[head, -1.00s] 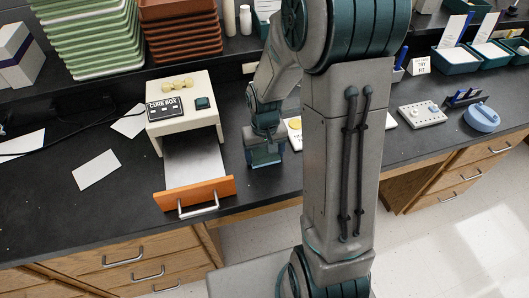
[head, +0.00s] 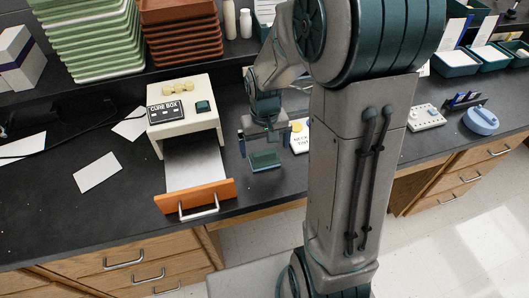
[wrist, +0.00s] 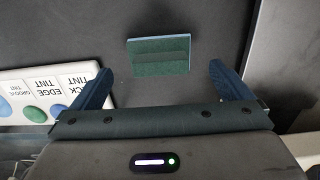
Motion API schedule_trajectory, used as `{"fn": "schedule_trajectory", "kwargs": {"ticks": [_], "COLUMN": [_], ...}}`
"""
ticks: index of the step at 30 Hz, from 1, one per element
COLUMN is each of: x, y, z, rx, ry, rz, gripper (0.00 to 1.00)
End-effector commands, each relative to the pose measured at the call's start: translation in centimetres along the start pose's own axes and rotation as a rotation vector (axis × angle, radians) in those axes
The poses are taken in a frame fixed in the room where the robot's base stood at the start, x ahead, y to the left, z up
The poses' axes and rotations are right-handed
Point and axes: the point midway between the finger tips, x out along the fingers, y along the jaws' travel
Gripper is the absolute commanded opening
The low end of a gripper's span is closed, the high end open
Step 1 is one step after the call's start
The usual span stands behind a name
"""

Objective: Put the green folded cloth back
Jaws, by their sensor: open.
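The green folded cloth (head: 265,160) lies on the dark counter, right of the pulled-out drawer. In the wrist view the cloth (wrist: 158,56) is a small rectangle with a light-blue edge, ahead of and between my fingers. My gripper (head: 263,146) is over the counter just above and behind the cloth. In the wrist view my gripper (wrist: 160,82) has its two blue fingers wide apart with nothing between them. The cloth looks apart from both fingers.
A white cure box (head: 185,100) has its orange-fronted drawer (head: 195,195) pulled out. A white tint card (wrist: 45,95) lies left of my gripper in the wrist view. Stacked green trays (head: 95,40) and brown trays (head: 180,30) stand behind. The counter's front edge is close to the cloth.

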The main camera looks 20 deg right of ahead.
Motion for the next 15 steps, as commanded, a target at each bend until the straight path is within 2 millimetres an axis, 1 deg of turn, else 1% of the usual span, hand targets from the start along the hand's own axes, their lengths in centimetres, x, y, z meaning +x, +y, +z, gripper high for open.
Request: {"fn": "schedule_trajectory", "kwargs": {"ticks": [1,6,9,13,15], "x": [-1.5,-4.7,-6.0,-6.9,-7.5], "y": [0.0,0.0,0.0,0.0,0.0], "z": [-0.1,0.0,0.0,0.1,0.5], "rx": [0.000,0.001,0.001,0.001,0.001], "ry": [0.006,0.004,0.003,0.002,0.009], "rz": [0.000,-0.001,-0.001,0.000,0.001], "gripper": [0.98,0.98,0.98,0.98,0.98]}}
